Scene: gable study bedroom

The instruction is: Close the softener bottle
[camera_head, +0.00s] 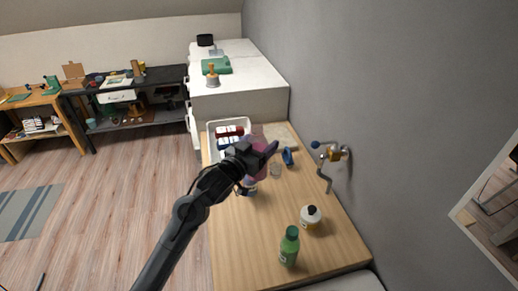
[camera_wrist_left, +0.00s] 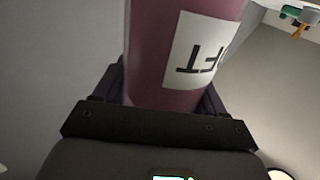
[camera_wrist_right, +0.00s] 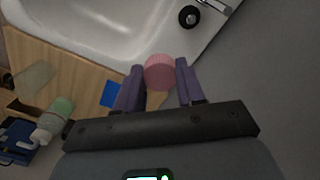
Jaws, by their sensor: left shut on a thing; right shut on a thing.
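The softener bottle (camera_head: 256,135) is pinkish purple and stands out at my left gripper (camera_head: 268,152) in the head view, above the wooden counter. In the left wrist view the bottle (camera_wrist_left: 150,50) fills the space between the fingers, with part of a white label showing. My left gripper is shut on its body. In the right wrist view a ribbed pink cap (camera_wrist_right: 159,72) sits between the fingertips of my right gripper (camera_wrist_right: 160,82), which is shut on it. The bottle's mouth is hidden. I cannot make out my right arm in the head view.
The wooden counter (camera_head: 255,245) carries a green bottle (camera_head: 289,246), a white bottle with a black cap (camera_head: 310,217), a clear glass (camera_head: 276,169) and a white basket (camera_head: 211,140) of items. A white sink (camera_wrist_right: 100,25) shows in the right wrist view. A grey wall (camera_head: 390,80) bounds the right.

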